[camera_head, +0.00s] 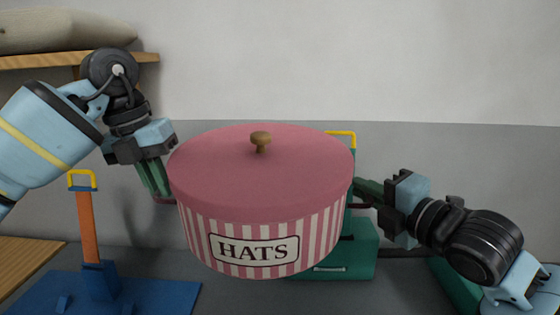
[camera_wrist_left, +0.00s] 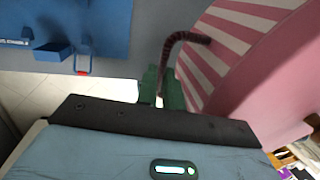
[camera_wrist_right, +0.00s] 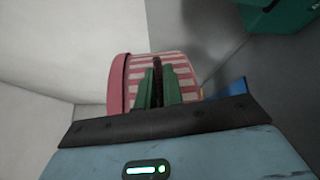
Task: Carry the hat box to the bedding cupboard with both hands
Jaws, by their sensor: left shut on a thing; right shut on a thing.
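The hat box (camera_head: 262,215) is round, with a pink lid, a wooden knob, pink and white striped sides and a "HATS" label. It is in the middle of the head view, held up between my grippers. My left gripper (camera_head: 162,190) is shut on a dark curved handle (camera_wrist_left: 172,52) at the box's left side. My right gripper (camera_head: 362,192) is shut on the handle at the right side (camera_wrist_right: 157,80). The box looks nearly level in the head view. I cannot make out the bedding cupboard in these views.
A blue stand (camera_head: 110,292) with an orange post (camera_head: 86,228) is at lower left. A green case-like object (camera_head: 350,255) is behind the box. A wooden shelf (camera_head: 60,60) holding a rolled beige thing (camera_head: 60,32) is at upper left. A grey-white wall is behind.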

